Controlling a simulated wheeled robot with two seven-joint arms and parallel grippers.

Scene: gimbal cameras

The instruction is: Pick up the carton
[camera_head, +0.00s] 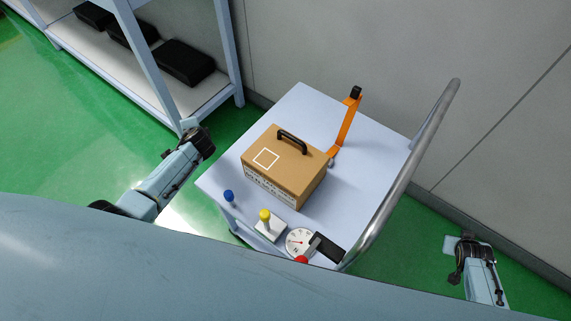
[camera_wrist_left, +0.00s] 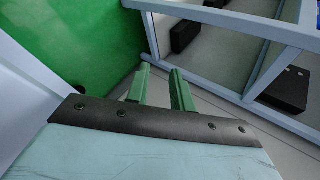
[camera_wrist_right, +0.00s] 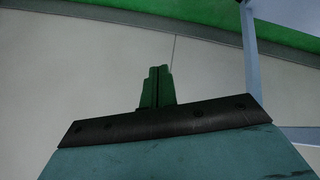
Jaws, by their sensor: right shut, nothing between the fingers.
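The carton (camera_head: 290,178) is a brown box with a black handle (camera_head: 292,141) on top, a white square outline and printing on its side. It stands upright on the white cart top (camera_head: 310,105). My left gripper (camera_head: 189,124) is to the left of the cart, apart from the carton. In the left wrist view its two green fingers (camera_wrist_left: 160,90) are spread with nothing between them. My right gripper (camera_head: 452,243) is beyond the cart's right side, far from the carton. In the right wrist view its fingers (camera_wrist_right: 157,88) are together and empty. The carton is in neither wrist view.
An orange bracket (camera_head: 345,125) stands behind the carton. A blue knob (camera_head: 228,196), a yellow-topped piece (camera_head: 265,218), a round dial (camera_head: 299,242) and a black-and-red tool (camera_head: 326,248) lie in front. A metal handrail (camera_head: 410,165) borders the cart's right. A shelf (camera_head: 150,80) holds black boxes.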

